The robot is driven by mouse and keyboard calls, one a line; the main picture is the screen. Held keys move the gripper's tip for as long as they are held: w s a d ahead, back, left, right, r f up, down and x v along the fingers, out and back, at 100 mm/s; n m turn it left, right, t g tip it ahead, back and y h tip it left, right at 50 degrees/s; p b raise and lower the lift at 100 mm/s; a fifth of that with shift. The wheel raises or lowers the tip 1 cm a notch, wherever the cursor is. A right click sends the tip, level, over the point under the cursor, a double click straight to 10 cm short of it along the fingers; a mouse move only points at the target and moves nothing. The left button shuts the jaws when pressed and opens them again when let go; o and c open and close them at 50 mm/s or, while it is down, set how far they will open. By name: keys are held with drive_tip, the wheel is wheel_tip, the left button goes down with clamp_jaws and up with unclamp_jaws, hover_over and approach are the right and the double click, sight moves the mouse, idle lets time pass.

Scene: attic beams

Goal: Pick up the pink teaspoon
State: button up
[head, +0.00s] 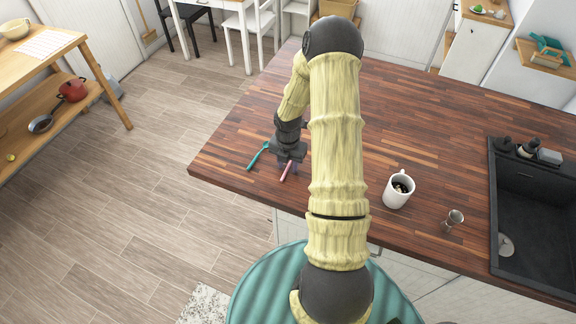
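The pink teaspoon (286,172) lies on the dark wooden countertop (240,182) near its front left corner. Only part of it shows; its far end is hidden under my gripper. My gripper (290,164) points down right over the teaspoon, its fingertips low near the countertop. The fingers are small and dark here, and I cannot tell whether they are open or shut or whether they touch the teaspoon. A teal utensil (258,156) lies just left of my gripper, apart from the pink teaspoon.
A black sink (535,215) is at the far right. The countertop behind the mug is clear.

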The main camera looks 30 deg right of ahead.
sight(288, 167)
idle(0.4)
clamp_jaws()
drive_tip(key=shift+r, duration=0.1)
wheel_tip(288, 167, up, 10)
drive_tip(key=b, duration=0.1)
idle(0.5)
